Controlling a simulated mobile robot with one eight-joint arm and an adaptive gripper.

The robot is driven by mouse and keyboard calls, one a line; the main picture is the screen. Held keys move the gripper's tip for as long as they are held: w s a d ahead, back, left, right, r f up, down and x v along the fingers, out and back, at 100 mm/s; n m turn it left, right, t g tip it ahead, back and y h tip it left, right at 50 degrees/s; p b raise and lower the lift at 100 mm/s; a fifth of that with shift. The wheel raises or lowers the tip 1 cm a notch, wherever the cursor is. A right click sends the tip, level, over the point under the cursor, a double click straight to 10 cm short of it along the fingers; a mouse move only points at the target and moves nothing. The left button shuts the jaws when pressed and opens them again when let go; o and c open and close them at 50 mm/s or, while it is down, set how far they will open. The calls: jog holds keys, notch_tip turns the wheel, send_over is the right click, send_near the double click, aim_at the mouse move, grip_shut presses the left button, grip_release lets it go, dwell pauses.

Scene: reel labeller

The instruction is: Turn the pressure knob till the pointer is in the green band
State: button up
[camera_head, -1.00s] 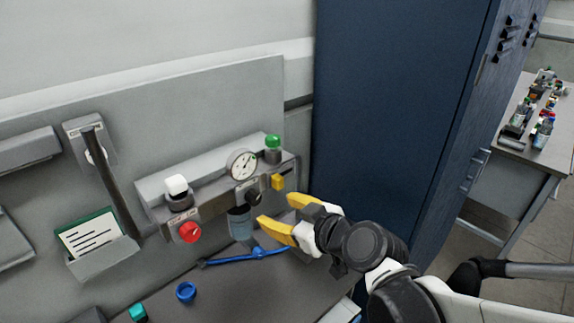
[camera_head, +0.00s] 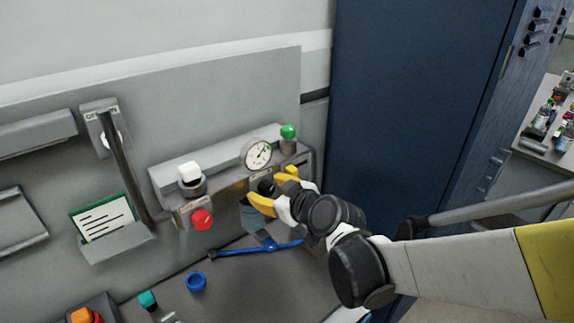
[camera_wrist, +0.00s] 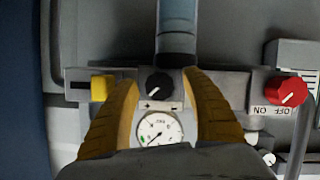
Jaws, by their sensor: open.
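The black pressure knob (camera_wrist: 159,86) sits on the front of the grey panel, between the two yellow fingers of my gripper (camera_wrist: 160,95) in the wrist view. The fingers stand apart on either side of it, with gaps. In the head view my gripper (camera_head: 268,192) is at the panel front, and the knob (camera_head: 265,186) is partly hidden by it. The round white gauge (camera_head: 257,155) stands above the knob. It also shows in the wrist view (camera_wrist: 160,129), with a dark pointer and a small green band; whether the pointer lies in the band is too small to tell.
A red switch knob (camera_head: 202,220) and a white button (camera_head: 190,175) are left of the gauge. A green-topped part (camera_head: 288,132) and a yellow block (camera_wrist: 101,88) are close by. A blue tool (camera_head: 262,246) and blue ring (camera_head: 196,282) lie on the bench. A blue cabinet (camera_head: 410,90) stands right.

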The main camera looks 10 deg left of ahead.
jog(key=c, duration=1.2)
jog(key=shift+m, duration=0.3)
jog(key=shift+d+m+g+y+b, duration=0.1)
jog(key=shift+m+g+y+b, duration=0.2)
jog(key=shift+m+g+y, duration=0.35)
jog(key=shift+m+g+y+b, duration=0.35)
jog(key=shift+m+b, duration=0.05)
jog(key=shift+m, duration=0.75)
